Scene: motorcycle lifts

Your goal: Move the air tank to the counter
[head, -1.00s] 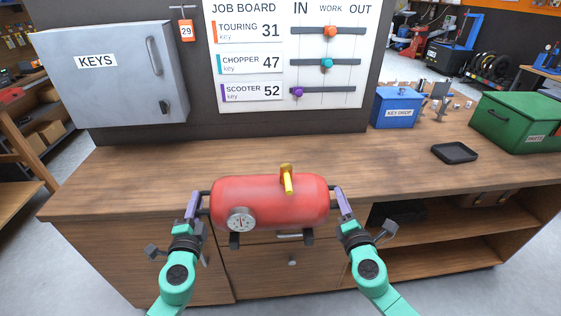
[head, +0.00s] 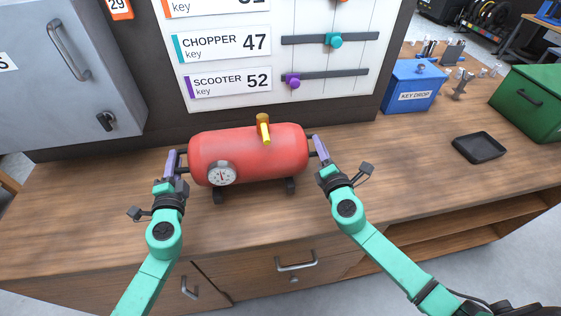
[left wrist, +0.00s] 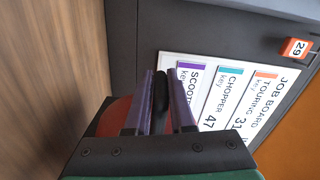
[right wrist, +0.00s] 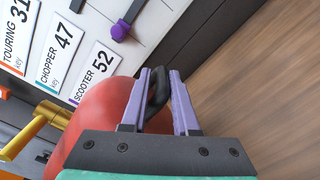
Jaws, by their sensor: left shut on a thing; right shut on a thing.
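The red air tank (head: 250,155) has a round gauge, a yellow valve and dark feet. In the head view it is over the wooden counter (head: 400,193), in front of the job board. I cannot tell whether its feet touch the top. My left gripper (head: 180,162) is shut on the tank's dark handle at the left end; the left wrist view shows the handle (left wrist: 161,88) between the purple fingers. My right gripper (head: 314,142) is shut on the right-end handle, which shows in the right wrist view (right wrist: 157,88). The tank looks roughly level.
The grey key cabinet (head: 70,75) and the job board (head: 275,60) stand behind the counter. A blue key drop box (head: 410,86), a black tray (head: 480,148) and a green box (head: 533,100) are on the right. The counter between the tank and the tray is clear.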

